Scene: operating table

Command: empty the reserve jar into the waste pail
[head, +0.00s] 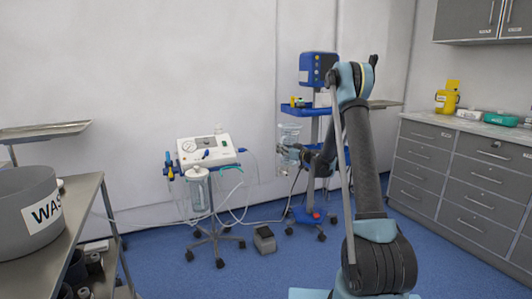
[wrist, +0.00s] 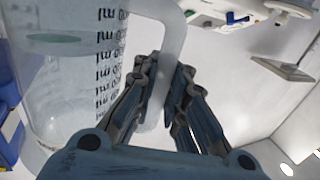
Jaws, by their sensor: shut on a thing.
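The reserve jar is a clear jar (head: 289,133) with volume marks, in the middle of the head view in front of the blue equipment cart. In the wrist view the jar (wrist: 60,75) fills the left side. My gripper (wrist: 162,100) is shut on its pale handle (wrist: 172,45). In the head view my gripper (head: 292,150) is small and partly hidden by the jar and my arm. A greenish oval shows inside the jar; how much it holds I cannot tell. The waste pail (head: 18,215), grey with a cut-off "WAS" label, stands at the far left; its inside is hidden.
The pail stands on a metal cart (head: 85,205). A suction unit (head: 207,150) on a wheeled stand, with its own jar (head: 197,190) and hoses, is between cart and my gripper. A foot pedal (head: 264,238) lies on the blue floor. Grey cabinets (head: 450,175) line the right.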

